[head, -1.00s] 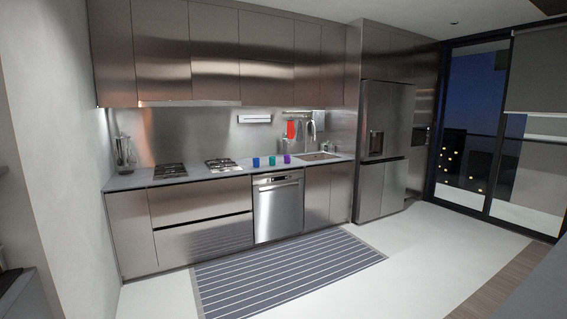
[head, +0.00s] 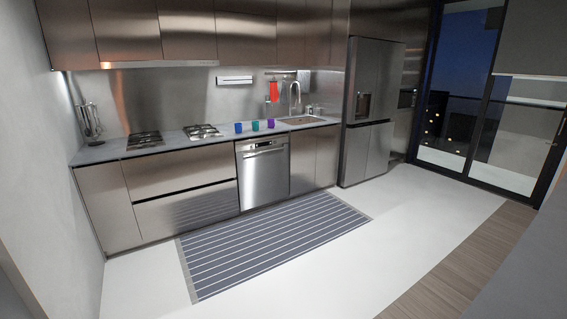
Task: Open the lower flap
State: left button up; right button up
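A stainless dishwasher (head: 263,173) is built in under the counter, left of the sink, with a bar handle across the top of its front. Its front is shut and upright, flush with the cabinets. It is the only front that looks like a drop-down flap, though I cannot tell if it is the one named. Left of it are two wide drawer fronts, an upper one (head: 180,172) and a lower one (head: 187,212), both shut. Neither of my grippers is in view.
A striped runner (head: 270,243) lies on the floor before the dishwasher. Several coloured cups (head: 255,126) stand on the counter above it. A tall fridge (head: 370,110) stands to the right. The pale floor (head: 350,262) around the runner is clear.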

aim_at(242, 39)
jog(key=i+j+u, duration=0.25)
jog(key=i, duration=1.35)
jog(key=i+j+u, duration=0.25)
jog(key=i, duration=1.35)
jog(key=i+z, duration=0.15)
jog(key=i, duration=0.45)
jog(key=i+j+z, duration=0.15)
jog(key=i, duration=0.45)
